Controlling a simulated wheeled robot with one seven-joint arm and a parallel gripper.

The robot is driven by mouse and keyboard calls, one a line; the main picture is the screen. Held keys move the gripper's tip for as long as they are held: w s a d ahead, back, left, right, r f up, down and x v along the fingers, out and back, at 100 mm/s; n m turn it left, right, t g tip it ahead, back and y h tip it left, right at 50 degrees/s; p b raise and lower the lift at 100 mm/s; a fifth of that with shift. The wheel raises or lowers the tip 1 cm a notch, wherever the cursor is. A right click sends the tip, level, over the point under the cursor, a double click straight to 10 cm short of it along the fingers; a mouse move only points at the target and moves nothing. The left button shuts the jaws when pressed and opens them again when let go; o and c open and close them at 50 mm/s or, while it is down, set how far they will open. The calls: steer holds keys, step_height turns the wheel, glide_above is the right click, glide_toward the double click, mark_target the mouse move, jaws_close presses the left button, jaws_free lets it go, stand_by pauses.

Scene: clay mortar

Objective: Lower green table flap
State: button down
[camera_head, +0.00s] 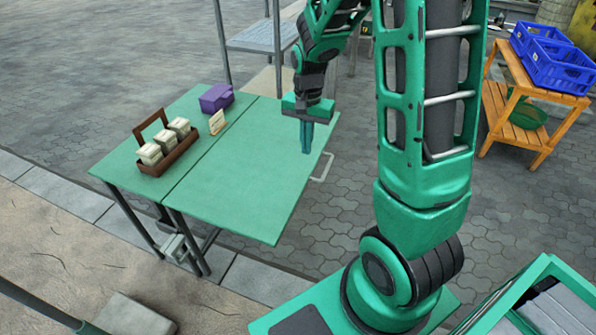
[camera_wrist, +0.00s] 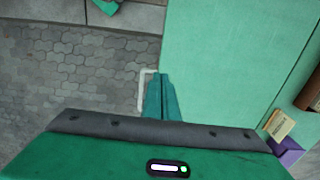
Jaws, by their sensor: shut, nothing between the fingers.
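The green table flap (camera_head: 250,170) is raised, level with the fixed green tabletop (camera_head: 135,165) to its left. A pale handle (camera_head: 322,167) sticks out from the flap's right edge. My gripper (camera_head: 307,150) is shut and empty, pointing down near the flap's right edge, close to the handle. In the wrist view the flap (camera_wrist: 235,70) fills the right side. The shut fingers (camera_wrist: 159,78) show beside the handle (camera_wrist: 142,88), overlapping the flap's edge in the picture. I cannot tell whether they touch it.
A brown caddy with pale containers (camera_head: 168,150), a small card (camera_head: 217,122) and a purple box (camera_head: 216,98) stand on the fixed tabletop. A wooden rack (camera_head: 525,115) with blue crates (camera_head: 560,68) is at the right. Open paving lies between the flap and rack.

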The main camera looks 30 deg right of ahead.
mark_target(304, 185)
steer(key=f, duration=1.4)
steer(key=shift+w+a, duration=0.1)
steer(key=shift+a, duration=0.1)
steer(key=shift+r, duration=0.1)
